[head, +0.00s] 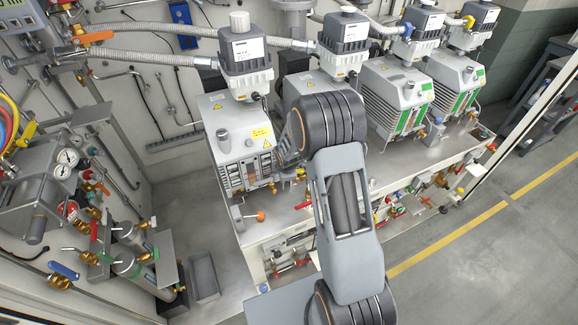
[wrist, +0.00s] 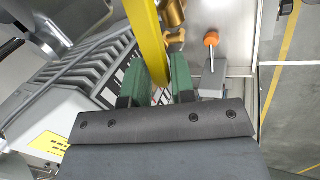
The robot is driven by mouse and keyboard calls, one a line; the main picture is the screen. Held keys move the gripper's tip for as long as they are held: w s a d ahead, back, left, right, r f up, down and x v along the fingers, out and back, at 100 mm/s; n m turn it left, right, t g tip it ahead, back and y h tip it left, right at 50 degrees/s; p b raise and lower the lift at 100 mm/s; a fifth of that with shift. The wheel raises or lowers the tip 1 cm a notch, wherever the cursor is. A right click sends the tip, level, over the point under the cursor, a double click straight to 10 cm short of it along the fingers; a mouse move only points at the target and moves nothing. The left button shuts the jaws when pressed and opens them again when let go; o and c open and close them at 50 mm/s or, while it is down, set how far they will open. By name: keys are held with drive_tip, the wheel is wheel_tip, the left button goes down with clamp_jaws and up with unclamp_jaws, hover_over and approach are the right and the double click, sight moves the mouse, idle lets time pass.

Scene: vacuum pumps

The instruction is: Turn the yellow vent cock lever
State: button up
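The yellow lever (wrist: 150,42) runs down from the top edge of the wrist view, narrowing to where it passes between the green fingers of my gripper (wrist: 157,78). The fingers stand a narrow gap apart, one on each side of the lever. The lever looks close to the left finger, with a thin sliver beside the right one; I cannot tell whether both touch it. In the head view my own arm hides the gripper, and I cannot make out the lever there.
A brass fitting (wrist: 172,12) sits just right of the lever. An orange knob on a stem (wrist: 211,40) stands farther right; it also shows in the head view (head: 260,216). A ribbed grey pump (head: 238,150) is on the left. The floor (head: 480,255) at right is clear.

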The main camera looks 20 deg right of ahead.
drive_tip(key=shift+o, duration=2.1)
drive_tip(key=shift+a, duration=0.2)
drive_tip(key=shift+v, duration=0.95)
drive_tip(key=shift+r, duration=0.15)
drive_tip(key=shift+v, duration=2.85)
